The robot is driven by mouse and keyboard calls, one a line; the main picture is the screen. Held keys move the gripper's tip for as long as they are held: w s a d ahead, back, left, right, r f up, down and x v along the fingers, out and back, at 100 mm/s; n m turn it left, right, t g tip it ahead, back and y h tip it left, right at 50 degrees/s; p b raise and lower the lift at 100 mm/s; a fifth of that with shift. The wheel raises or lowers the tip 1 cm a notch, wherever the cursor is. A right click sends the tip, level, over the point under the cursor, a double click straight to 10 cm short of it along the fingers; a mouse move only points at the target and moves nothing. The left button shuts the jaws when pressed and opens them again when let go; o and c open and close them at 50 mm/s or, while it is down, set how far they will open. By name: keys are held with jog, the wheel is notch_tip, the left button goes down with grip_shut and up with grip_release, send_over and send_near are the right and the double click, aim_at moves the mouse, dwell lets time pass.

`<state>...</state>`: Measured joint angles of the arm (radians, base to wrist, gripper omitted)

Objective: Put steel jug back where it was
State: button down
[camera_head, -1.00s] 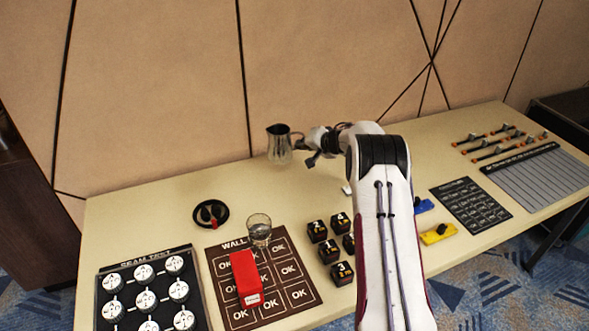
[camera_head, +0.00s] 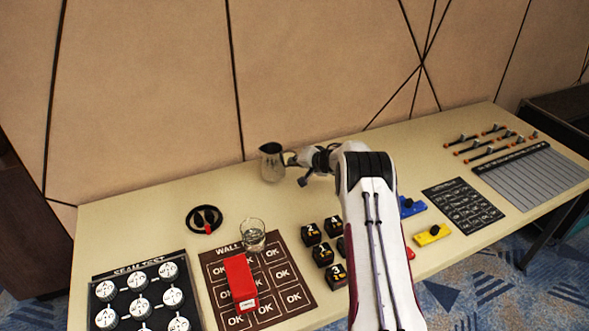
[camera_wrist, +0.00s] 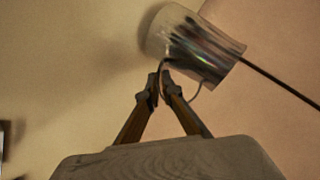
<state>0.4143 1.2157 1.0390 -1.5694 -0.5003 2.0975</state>
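The steel jug (camera_head: 272,163) is upright near the back of the table, close to the wall. My gripper (camera_head: 290,159) is at its right side, where the handle is. In the wrist view my gripper (camera_wrist: 160,80) has its fingertips together on the handle of the jug (camera_wrist: 197,46), whose shiny body lies just beyond them. The jug's base is low over the tabletop; I cannot tell whether it touches.
A glass (camera_head: 253,235) stands by a dark OK board (camera_head: 284,308) with a red block (camera_head: 240,283). The table around the jug is clear.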

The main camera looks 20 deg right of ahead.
jog(key=shift+f, duration=1.35)
jog(key=shift+f, duration=0.1)
jog(key=c, duration=2.2)
grip_release()
jog(key=shift+c, duration=0.2)
jog(key=shift+s, duration=0.1)
jog(key=v, duration=1.2)
jog(key=shift+a, duration=0.1)
